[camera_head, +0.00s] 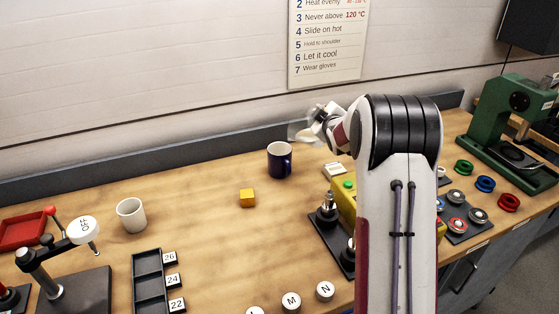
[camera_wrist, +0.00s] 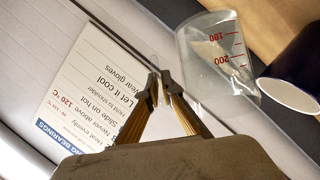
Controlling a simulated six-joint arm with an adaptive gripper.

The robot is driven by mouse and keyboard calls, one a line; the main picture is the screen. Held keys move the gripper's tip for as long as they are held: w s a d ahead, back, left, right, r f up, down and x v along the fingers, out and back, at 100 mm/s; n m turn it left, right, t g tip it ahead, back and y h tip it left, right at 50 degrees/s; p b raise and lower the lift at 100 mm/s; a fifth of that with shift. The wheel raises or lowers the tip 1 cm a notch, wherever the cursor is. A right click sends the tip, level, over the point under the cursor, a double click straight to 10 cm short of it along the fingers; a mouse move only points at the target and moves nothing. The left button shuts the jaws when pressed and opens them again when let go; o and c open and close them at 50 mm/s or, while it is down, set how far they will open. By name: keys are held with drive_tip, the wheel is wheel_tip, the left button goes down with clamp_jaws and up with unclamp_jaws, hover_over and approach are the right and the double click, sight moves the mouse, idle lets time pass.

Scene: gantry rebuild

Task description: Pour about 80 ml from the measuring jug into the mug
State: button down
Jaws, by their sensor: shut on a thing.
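In the head view the jug (camera_head: 299,130) is faint and tilted, up and to the right of the dark blue mug (camera_head: 274,161). My gripper (camera_wrist: 160,82) is shut on the jug at its side; the exact grip is partly hidden. The blue mug stands upright on the bench, its handle to the right, and shows in the wrist view beside the jug (camera_wrist: 289,95). I cannot make out the liquid level or any stream.
A black tray (camera_head: 147,281) and a lever stand (camera_head: 78,292) are at front left. My arm hides part of a yellow device (camera_head: 344,208).

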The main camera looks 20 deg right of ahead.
sight(312, 110)
drive_tip(key=shift+a+r+p, duration=0.15)
drive_tip(key=shift+a+p, duration=0.05)
drive_tip(key=shift+p, duration=0.4)
drive_tip(key=shift+a+n, duration=0.2)
drive_tip(key=shift+n, duration=0.2)
drive_tip(key=shift+a+h, duration=0.25)
drive_tip(key=shift+h, duration=0.05)
drive_tip(key=shift+a+n+t, duration=0.15)
drive_tip(key=shift+n+t, duration=0.15)
drive_tip(key=shift+a+r+n, duration=0.5)
drive_tip(key=shift+a+n, duration=0.15)
drive_tip(key=shift+n, duration=0.05)
idle(1.3)
drive_tip(key=shift+w+d+f+m, duration=0.1)
drive_tip(key=shift+d+f+m, duration=0.4)
drive_tip(key=shift+d, duration=0.05)
drive_tip(key=shift+w+d+f+m+y, duration=0.15)
drive_tip(key=shift+d+m+y, duration=0.15)
drive_tip(key=shift+m+y, duration=0.3)
drive_tip(key=shift+d+b, duration=0.15)
drive_tip(key=shift+b, duration=0.3)
